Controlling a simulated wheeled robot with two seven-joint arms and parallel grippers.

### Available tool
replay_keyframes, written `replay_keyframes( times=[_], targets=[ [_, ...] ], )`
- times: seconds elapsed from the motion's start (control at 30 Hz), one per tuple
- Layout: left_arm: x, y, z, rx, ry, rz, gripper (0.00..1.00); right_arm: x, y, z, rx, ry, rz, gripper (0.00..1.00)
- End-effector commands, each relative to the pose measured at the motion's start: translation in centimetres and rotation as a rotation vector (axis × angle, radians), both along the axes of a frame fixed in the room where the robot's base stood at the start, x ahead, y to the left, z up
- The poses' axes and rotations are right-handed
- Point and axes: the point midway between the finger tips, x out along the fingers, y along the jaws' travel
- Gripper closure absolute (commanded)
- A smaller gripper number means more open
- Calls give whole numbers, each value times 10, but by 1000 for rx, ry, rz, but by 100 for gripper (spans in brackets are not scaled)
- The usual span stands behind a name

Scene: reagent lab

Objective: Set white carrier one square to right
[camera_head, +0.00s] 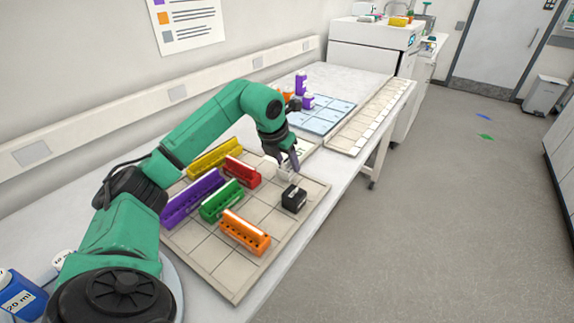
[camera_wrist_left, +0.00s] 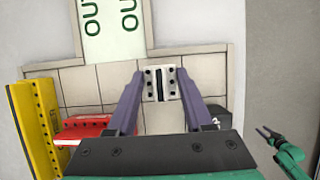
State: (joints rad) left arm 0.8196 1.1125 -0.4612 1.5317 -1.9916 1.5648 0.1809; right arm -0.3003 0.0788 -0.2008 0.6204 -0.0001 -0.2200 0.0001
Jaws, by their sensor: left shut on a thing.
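The white carrier (camera_head: 286,173) is small and sits between the fingers of my left gripper (camera_head: 288,163), over the far right part of the beige squared board (camera_head: 198,246). In the left wrist view the white carrier (camera_wrist_left: 159,84) shows dark holes, and the left gripper (camera_wrist_left: 159,80) is shut on it. I cannot tell whether the carrier touches the board. A black carrier (camera_head: 294,198) stands just in front of it, and a red carrier (camera_head: 241,172) is to its left.
Yellow (camera_head: 215,158), purple (camera_head: 193,198), green (camera_head: 222,201) and orange (camera_head: 245,232) carriers stand on the board's left and front squares. The wrist view shows an OUT strip (camera_wrist_left: 112,28) beyond the board. A blue mat (camera_head: 322,116) with purple bottles lies farther back.

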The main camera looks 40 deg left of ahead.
Motion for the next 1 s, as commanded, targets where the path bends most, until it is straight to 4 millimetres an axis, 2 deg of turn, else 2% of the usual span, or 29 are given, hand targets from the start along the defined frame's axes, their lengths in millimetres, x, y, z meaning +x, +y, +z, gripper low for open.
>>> replay_keyframes(
  times=[0.1, 0.4, 0.43, 0.47, 0.5, 0.8, 0.93, 1.0],
  targets=[
    [0, 0, -11, 0, -1, 0, 100, 0, 0, 1, 0, 0, 0, 50],
    [0, 0, -14, 0, -1, 1, 100, 0, 0, -2, 0, 0, 0, 50],
    [0, 0, -13, 0, -1, 1, 37, 0, 0, -1, 0, 0, 0, 50],
    [0, 0, -13, 0, -1, 1, 26, 0, 0, -1, 0, 0, -1, 50],
    [0, 0, -13, 0, -1, 1, 19, 0, 0, -1, 0, 0, -1, 50],
    [0, 0, -11, 0, -2, 1, 19, 0, 0, 0, -1, 0, -1, 50],
    [-4, 1, 2, 1, -4, 3, 19, 0, -1, -2, -1, 0, -1, 50],
    [-10, 1, 18, 2, -7, 2, 19, 0, -1, -4, -1, 0, -1, 50]
  ],
)
